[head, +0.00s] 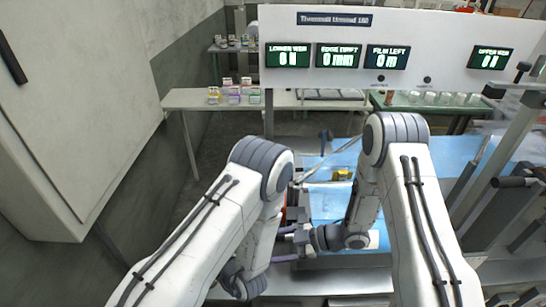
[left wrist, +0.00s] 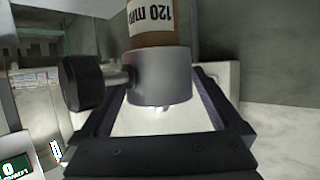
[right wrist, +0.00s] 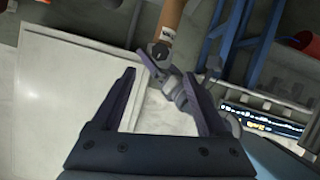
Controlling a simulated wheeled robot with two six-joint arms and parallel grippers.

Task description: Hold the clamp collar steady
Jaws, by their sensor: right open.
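The clamp collar (left wrist: 162,78) is a smooth grey ring with a black knob (left wrist: 83,83) on its left side. It sits around a brown tube with a white "120 mm" label (left wrist: 150,15). My left gripper (left wrist: 161,92) has one finger on each side of the collar; I cannot tell whether they touch it. In the head view my left arm hides that gripper. My right gripper (right wrist: 160,74) is open, with nothing between its fingers. Beyond its tips are a brown tube (right wrist: 170,22), a black knob (right wrist: 158,52) and grey metal parts. It points left in the head view (head: 283,244).
A machine with a display panel (head: 385,40) stands ahead, with a blue surface (head: 330,205) under it. Shelves with small jars (head: 232,95) are at the back left. A pale cabinet (head: 75,110) stands close on the left. My two arms are close together.

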